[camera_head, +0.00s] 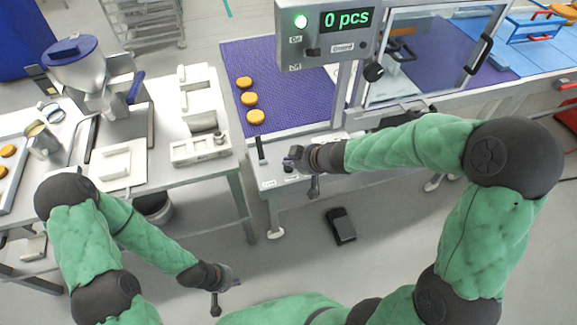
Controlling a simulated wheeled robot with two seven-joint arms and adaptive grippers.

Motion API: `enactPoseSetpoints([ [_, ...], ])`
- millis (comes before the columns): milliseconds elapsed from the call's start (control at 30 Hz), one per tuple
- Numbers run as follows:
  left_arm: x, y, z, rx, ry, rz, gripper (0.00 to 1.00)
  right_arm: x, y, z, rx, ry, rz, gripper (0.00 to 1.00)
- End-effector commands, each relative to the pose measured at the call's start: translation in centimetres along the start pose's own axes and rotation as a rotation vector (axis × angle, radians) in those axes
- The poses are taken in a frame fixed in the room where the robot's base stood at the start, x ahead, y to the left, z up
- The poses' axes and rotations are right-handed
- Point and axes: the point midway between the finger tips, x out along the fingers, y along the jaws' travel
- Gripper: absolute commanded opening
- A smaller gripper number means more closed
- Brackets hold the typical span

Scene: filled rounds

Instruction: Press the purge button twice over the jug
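A metal jug (43,140) with something pale at its top stands on the left table, beside a tray. A depositor (92,78) with a blue-rimmed hopper stands behind and to the right of it. I cannot make out which control is the purge button. My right gripper (293,166) is at the small front panel (270,176) of the conveyor machine, far right of the jug; contact is unclear. My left gripper (226,295) hangs low over the floor, apart from the table. The fingers of both grippers are too small to read.
The display box (330,32) reads "0 pcs" with a green lamp lit. Several orange rounds (250,99) lie on the purple belt (285,70). White fixtures (200,125) occupy the left table. A black pedal (341,226) lies on the open floor.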

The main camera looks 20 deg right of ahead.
Motion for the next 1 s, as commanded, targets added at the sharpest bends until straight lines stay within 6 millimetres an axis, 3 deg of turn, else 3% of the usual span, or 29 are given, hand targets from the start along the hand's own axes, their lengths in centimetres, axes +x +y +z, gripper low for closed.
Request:
enactPoseSetpoints([
  [1000, 0.4, -0.14, -0.01, 0.0, 0.0, 0.0, 0.0, 0.56, 0.0, 0.59, 0.0, 0.0, 0.0, 0.0],
])
